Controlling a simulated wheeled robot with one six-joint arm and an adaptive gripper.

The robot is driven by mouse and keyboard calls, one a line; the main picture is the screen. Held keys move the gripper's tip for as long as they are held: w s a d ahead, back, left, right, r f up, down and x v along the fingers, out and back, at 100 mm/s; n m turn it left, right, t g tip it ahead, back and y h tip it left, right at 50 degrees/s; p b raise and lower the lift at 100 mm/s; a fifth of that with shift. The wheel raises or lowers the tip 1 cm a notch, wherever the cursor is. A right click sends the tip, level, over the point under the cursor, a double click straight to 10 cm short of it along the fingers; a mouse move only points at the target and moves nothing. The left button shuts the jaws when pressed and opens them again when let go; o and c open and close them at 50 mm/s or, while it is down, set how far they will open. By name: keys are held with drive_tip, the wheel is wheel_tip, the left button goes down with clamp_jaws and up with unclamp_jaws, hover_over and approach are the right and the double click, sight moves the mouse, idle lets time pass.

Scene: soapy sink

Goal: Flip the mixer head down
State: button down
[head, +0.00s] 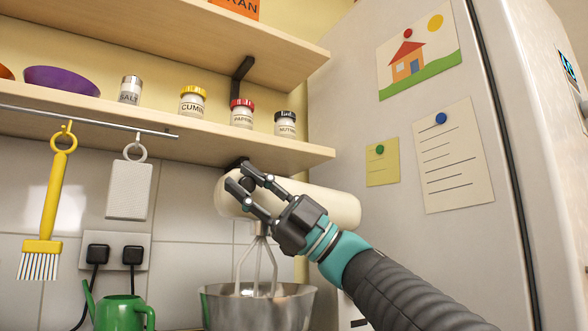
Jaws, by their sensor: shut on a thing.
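The cream mixer head (338,203) is at the centre, roughly level, in front of the tiled wall and below the lower shelf. A wire whisk (258,262) hangs from its underside, with its lower end inside the metal bowl (258,308). My gripper (239,175) reaches in from the lower right across the front of the head. Its fingers are shut on a dark round knob (247,184) near the left end of the head. The gripper and arm hide part of the head and the mixer's stand.
The lower shelf (220,148) with spice jars is close above the gripper. The fridge (420,260) stands at right. A yellow brush (48,200) and white board (129,190) hang at left, above a green watering can (118,312) and plugged sockets (114,250).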

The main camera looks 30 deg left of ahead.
drive_tip(key=shift+s+a+f+n+g+h, duration=0.1)
drive_tip(key=shift+s+f+n+g+h, duration=0.2)
drive_tip(key=shift+f, duration=0.25)
drive_tip(key=shift+s+f+n+g+h, duration=0.1)
drive_tip(key=shift+f+n+h, duration=0.1)
drive_tip(key=shift+f+h, duration=0.25)
drive_tip(key=shift+f, duration=0.35)
drive_tip(key=shift+w+a+f, duration=0.1)
drive_tip(key=c, duration=0.9)
unclamp_jaws()
drive_tip(key=v, duration=0.7)
drive_tip(key=shift+d, duration=0.25)
